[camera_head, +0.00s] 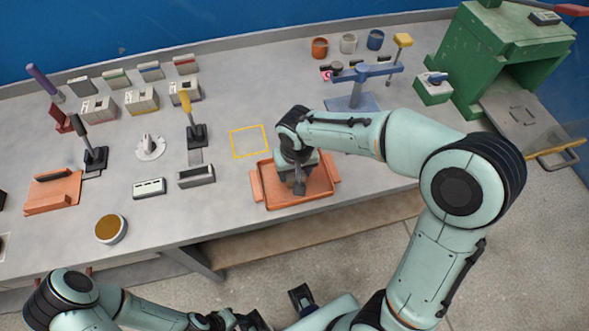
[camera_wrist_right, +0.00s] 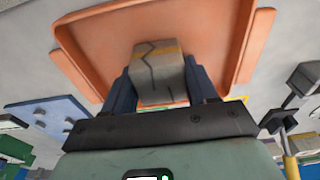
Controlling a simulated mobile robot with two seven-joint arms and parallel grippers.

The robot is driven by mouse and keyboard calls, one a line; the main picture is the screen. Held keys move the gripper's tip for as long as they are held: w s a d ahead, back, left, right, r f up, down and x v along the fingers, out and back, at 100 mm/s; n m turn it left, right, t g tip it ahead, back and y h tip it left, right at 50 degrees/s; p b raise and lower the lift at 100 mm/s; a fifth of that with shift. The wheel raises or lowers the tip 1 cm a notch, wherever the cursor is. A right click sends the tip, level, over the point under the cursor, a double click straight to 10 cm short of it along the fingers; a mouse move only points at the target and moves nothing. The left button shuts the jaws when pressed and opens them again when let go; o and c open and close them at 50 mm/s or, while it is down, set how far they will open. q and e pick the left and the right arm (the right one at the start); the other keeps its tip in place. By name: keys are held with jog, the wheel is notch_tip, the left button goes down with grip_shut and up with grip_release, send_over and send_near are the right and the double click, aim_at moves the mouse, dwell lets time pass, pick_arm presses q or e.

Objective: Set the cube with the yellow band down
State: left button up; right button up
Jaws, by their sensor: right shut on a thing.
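The cube with the yellow band (camera_wrist_right: 158,72) is grey with dark crack-like lines, and its yellow stripe shows in the right wrist view. My right gripper (camera_wrist_right: 160,90) is shut on it, one finger on each side. In the head view my right gripper (camera_head: 298,186) points down over the orange tray (camera_head: 262,195). There the cube is mostly hidden by the gripper, and I cannot tell whether it touches the tray floor. My left arm's end (camera_head: 235,320) is low at the bottom edge, partly cut off, and its jaws are unclear.
A yellow outlined square (camera_head: 249,141) on the bench behind the tray is empty. A blue stand (camera_head: 352,100) is behind right, and a green machine (camera_head: 505,60) is at the far right. Several blocks, clamps and holders fill the left. The bench's front edge is close to the tray.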

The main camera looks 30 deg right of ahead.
jog(key=shift+f, duration=0.2)
jog(key=o, duration=1.1)
jog(key=shift+r, duration=0.1)
jog(key=shift+r, duration=0.45)
jog(key=r, duration=0.3)
jog(key=s+r+p, duration=0.1)
jog(key=r, duration=0.7)
jog(key=shift+s+a+r, duration=0.15)
jog(key=shift+s+r, duration=0.05)
jog(key=shift+s, duration=0.05)
